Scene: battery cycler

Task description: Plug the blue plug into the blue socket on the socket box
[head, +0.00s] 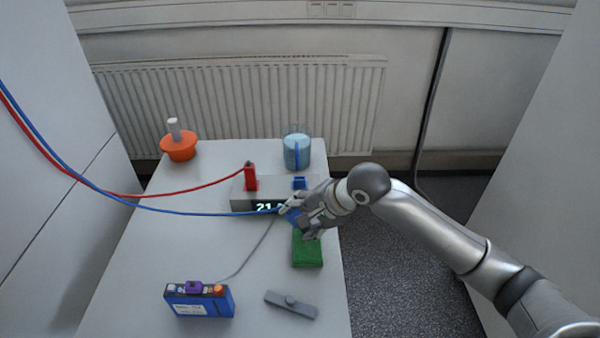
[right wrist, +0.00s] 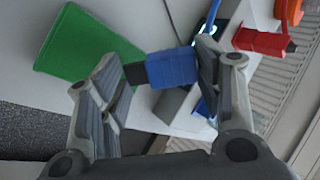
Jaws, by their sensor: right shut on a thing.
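The socket box (head: 238,197) is a grey box with a lit green display, on the white table. The red plug (head: 251,177) stands upright on its left part. The blue socket (head: 299,183) is on its right part; a bit of blue on the box also shows in the right wrist view (right wrist: 204,107). My right gripper (head: 294,213) is shut on the blue plug (right wrist: 171,67), in front of the box's right end. The plug is apart from the blue socket, and the fingers partly hide it in the head view. My left gripper is not in view.
A green block (head: 307,250) lies just in front of my right gripper. A blue battery pack (head: 200,302) and a grey bar (head: 290,305) are nearer. A beaker (head: 297,150) stands behind the box, an orange bowl (head: 178,149) at back left. The blue cable (head: 170,211) crosses the table's left side.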

